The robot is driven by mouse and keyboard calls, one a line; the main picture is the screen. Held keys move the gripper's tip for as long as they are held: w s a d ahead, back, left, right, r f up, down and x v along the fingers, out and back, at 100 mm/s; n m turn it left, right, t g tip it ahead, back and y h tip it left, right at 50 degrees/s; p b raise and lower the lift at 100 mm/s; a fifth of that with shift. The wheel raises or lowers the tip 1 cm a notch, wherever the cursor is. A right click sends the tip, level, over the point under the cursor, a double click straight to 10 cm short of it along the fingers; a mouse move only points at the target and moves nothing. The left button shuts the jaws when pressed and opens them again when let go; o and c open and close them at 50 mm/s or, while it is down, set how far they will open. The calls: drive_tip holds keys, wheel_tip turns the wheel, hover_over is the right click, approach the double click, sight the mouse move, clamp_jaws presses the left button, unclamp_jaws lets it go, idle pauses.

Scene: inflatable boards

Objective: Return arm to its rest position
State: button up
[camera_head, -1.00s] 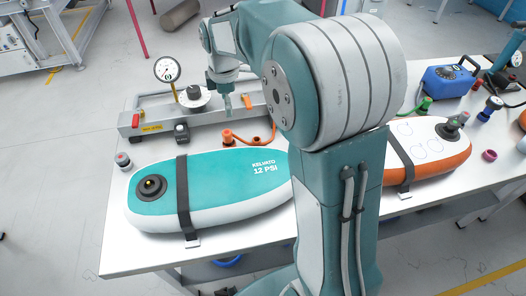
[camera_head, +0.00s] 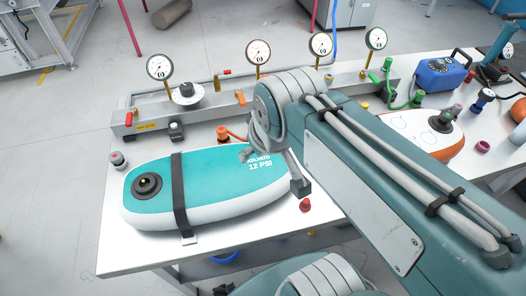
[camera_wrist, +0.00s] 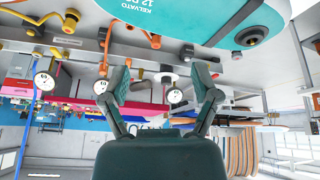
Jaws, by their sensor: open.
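My arm crosses the right half of the head view, folded low with its wrist over the bench. My gripper (camera_head: 272,172) hangs above the right end of the teal and white inflatable board (camera_head: 215,185). In the wrist view my gripper (camera_wrist: 160,85) has its two fingers spread wide with nothing between them. That view is upside down, and the board (camera_wrist: 190,20) shows at its top. The board lies flat, with a black strap (camera_head: 180,195) across it and a black valve (camera_head: 147,186) at its left end. I cannot tell the gap between gripper and board.
A grey rail with several gauges (camera_head: 257,50) runs along the back of the white bench (camera_head: 125,260). A small red cap (camera_head: 305,205) sits right of the board.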

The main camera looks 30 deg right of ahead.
drive_tip(key=shift+s+f+m, duration=0.2)
drive_tip(key=shift+s+m, duration=0.2)
drive_tip(key=shift+s, duration=0.2)
drive_tip(key=shift+s+f+m, duration=0.2)
drive_tip(key=shift+s+m, duration=0.2)
drive_tip(key=shift+s, duration=0.2)
idle(0.5)
